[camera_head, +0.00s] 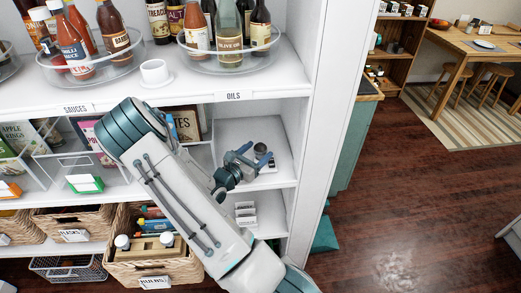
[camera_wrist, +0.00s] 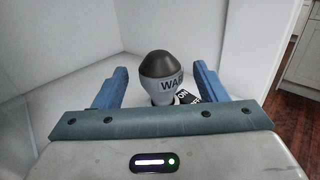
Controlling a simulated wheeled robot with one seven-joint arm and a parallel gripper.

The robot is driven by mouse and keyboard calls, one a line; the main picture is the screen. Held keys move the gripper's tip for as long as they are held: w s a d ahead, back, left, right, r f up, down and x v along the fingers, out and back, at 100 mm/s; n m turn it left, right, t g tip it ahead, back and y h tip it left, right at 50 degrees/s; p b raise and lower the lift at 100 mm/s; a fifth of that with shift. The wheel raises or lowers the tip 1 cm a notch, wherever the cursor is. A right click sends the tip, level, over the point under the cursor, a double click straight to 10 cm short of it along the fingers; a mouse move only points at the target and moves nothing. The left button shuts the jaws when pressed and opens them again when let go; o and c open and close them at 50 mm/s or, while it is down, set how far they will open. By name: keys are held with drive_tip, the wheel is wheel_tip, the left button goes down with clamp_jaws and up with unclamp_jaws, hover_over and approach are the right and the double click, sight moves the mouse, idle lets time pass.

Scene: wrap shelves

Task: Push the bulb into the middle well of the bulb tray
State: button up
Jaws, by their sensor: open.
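The bulb (camera_wrist: 160,80) stands upright on the white shelf, with a dark domed top and a pale body with partly visible dark lettering. It also shows small in the head view (camera_head: 260,149), partly hidden by my gripper. My gripper (camera_head: 254,160) reaches into the shelf bay under the OILS label. In the wrist view my gripper (camera_wrist: 160,74) is open, with one blue finger on each side of the bulb and gaps between. What looks like the bulb tray is a wooden block (camera_head: 152,250) in a lower wicker basket, with a white round bulb at each end.
The bay's white right wall (camera_head: 283,135) stands close beside my gripper. Clear bins (camera_head: 85,170) lie left of my arm. Bottles on turntables (camera_head: 230,62) and a white cup (camera_head: 154,73) stand on the shelf above. White racks (camera_head: 246,213) sit below.

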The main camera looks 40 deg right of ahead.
drive_tip(key=shift+x, duration=1.15)
drive_tip(key=c, duration=1.1)
